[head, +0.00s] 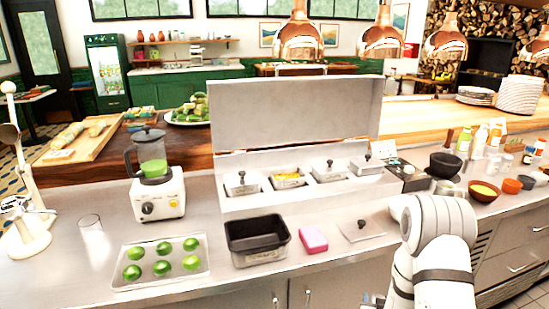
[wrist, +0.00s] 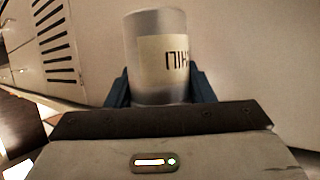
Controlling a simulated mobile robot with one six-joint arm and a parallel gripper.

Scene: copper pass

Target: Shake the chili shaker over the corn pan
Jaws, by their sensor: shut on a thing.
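The chili shaker (wrist: 158,60), a pale cylinder with a cream label whose lettering reads upside down, stands between the fingers of my gripper (wrist: 160,92) in the wrist view. My gripper is shut on it. In the head view the gripper and shaker cannot be made out; my white arm fills the lower right. The corn pan (head: 288,178) is the uncovered insert with yellow contents in the steel prep unit, left of my arm. The wrist view does not show the pan.
Lidded pans (head: 241,186) sit on both sides of the corn pan, under a raised steel cover (head: 295,110). A loose lid (head: 361,229), pink sponge (head: 313,239) and black bin (head: 257,240) lie in front. Copper lamps (head: 299,42) hang above. Bowls (head: 484,191) and bottles crowd the right.

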